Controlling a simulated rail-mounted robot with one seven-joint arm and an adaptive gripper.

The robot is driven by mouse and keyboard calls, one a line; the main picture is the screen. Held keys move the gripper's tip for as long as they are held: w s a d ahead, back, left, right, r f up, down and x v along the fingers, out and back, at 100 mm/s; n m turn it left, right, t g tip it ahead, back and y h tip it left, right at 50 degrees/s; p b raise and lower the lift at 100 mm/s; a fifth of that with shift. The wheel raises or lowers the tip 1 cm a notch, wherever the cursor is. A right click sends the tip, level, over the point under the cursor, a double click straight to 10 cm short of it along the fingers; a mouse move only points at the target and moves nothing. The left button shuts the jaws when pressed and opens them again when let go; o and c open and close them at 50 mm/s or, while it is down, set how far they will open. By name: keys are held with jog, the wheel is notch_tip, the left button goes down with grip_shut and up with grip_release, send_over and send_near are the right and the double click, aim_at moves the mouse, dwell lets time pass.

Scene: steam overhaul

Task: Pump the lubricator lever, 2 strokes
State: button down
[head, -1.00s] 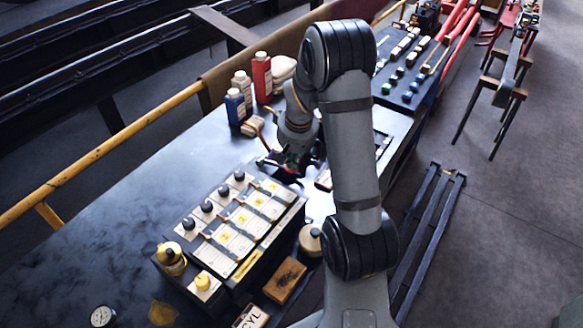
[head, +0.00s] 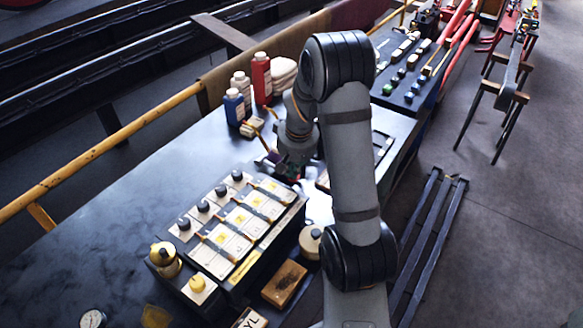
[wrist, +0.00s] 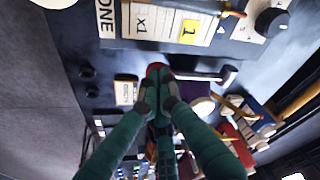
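The lubricator (head: 240,225) is a dark box with a row of cream plates and black knobs, left of my gripper in the head view. Part of its top, with a yellow "1" label, shows at the upper edge of the wrist view (wrist: 165,22). My gripper (wrist: 158,84) is just beyond its far end, with teal fingers close together. A red end, seemingly of the lubricator lever (wrist: 154,70), shows at the fingertips. A dark bar runs right from there to a pale tip. The fingers hide most of the grip. In the head view my gripper (head: 289,172) hides the lever.
Blue (head: 234,107), white and red (head: 262,78) bottles stand behind the gripper. A yellow oil pot (head: 166,260) is at the lubricator's near left corner. A brown block (head: 284,284) and a round tin (head: 310,242) lie along its right.

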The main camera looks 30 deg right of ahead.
jog(key=s, duration=0.2)
jog(key=s+r+b, duration=0.1)
jog(key=shift+a, duration=0.3)
jog(key=shift+f, duration=0.1)
jog(key=shift+w, duration=0.1)
jog(key=v, duration=1.2)
dwell(1.7)
